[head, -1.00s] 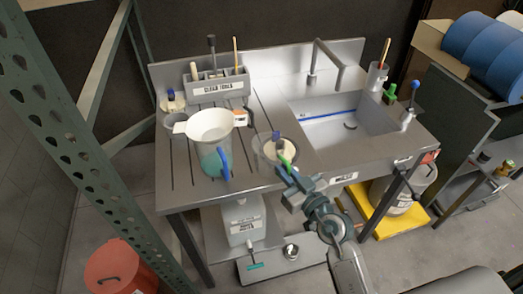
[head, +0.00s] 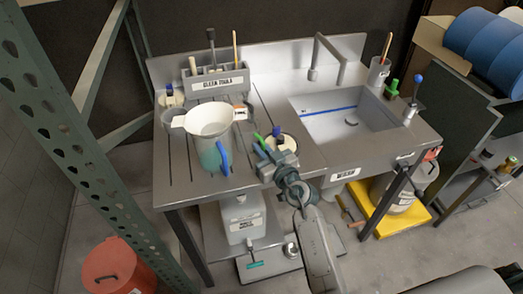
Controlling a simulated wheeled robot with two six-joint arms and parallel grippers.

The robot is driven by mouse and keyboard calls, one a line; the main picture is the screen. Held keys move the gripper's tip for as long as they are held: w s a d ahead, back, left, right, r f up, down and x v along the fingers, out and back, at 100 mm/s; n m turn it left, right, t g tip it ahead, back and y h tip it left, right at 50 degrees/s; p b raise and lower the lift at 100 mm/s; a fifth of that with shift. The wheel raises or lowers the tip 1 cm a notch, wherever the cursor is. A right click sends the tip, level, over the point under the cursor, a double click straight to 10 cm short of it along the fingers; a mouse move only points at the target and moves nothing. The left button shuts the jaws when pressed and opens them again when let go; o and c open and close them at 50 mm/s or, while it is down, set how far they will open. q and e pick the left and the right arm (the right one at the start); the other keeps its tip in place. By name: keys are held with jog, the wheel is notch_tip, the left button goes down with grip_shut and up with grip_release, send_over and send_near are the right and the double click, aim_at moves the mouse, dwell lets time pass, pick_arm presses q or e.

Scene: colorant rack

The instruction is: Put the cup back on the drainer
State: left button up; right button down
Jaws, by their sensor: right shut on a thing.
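A small grey cup (head: 172,123) stands at the left of the slotted drainer (head: 170,168), partly behind a clear pitcher. My right gripper (head: 268,153) reaches in from below over the bench, between the drainer and the sink. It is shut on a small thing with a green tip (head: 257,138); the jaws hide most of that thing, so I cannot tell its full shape. A cream round piece with a blue knob (head: 283,143) sits just behind the gripper. The clear cup that showed around this piece cannot be made out now. My left gripper is not in view.
The pitcher (head: 223,160) with a white funnel (head: 208,119) and blue handle stands on the drainer. A tool holder (head: 219,82) is behind it. A green rack post (head: 70,150) rises at the left.

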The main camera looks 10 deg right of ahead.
jog(key=c, duration=1.5)
grip_release()
jog(key=shift+s, duration=0.2)
jog(key=v, duration=1.1)
jog(key=shift+s+d, duration=0.1)
jog(key=shift+s, duration=0.25)
